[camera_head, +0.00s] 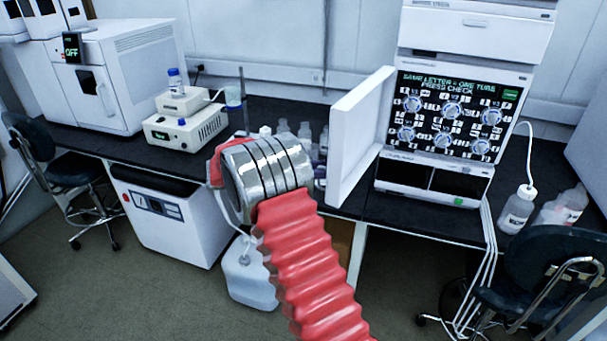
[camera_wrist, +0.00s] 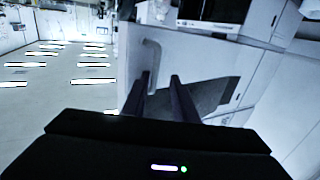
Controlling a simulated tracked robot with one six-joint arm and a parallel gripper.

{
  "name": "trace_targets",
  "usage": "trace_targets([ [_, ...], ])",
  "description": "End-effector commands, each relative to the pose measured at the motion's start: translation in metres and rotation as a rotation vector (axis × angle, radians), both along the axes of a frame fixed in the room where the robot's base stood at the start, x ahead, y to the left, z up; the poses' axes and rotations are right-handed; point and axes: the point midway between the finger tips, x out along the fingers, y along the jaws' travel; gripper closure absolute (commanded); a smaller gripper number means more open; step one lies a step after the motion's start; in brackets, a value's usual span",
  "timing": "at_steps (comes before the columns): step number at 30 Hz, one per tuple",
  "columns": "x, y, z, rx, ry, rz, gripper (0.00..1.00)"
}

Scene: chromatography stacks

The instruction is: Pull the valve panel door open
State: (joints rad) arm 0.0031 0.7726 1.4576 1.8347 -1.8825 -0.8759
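The white valve panel door (camera_head: 360,135) stands swung out wide from the left side of the instrument stack. The valve panel (camera_head: 450,115) is exposed, with several round valves and a lit text line above them. In the wrist view, a white upright surface with a pale bar-like handle (camera_wrist: 153,52) lies ahead; it looks like the door's face, but I cannot be sure. My gripper (camera_wrist: 160,76) has its two dark fingers apart, near the lower end of that handle. I cannot tell whether they touch it. In the head view, my arm hides the fingers.
Small bottles (camera_head: 304,132) stand on the black bench left of the door. A white instrument (camera_head: 187,125) stands further left. A bottle (camera_head: 517,210) with a tube is right of the stack. Chairs (camera_head: 555,275) stand at right and left. A jug (camera_head: 248,275) is on the floor.

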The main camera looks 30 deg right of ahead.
Motion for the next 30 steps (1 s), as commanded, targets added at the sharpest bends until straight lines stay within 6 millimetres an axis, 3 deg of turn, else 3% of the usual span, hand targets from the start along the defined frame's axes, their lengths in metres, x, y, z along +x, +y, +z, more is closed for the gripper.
trace_targets([
  [1, 0.0, -0.001, 0.011, -0.016, -0.01, -0.004, 0.74],
  [10, 0.003, 0.004, 0.01, -0.016, -0.009, -0.004, 0.74],
  [24, 0.028, 0.06, 0.002, -0.003, -0.003, 0.0, 0.74],
  [30, 0.031, 0.068, 0.0, -0.001, 0.0, -0.002, 0.74],
])
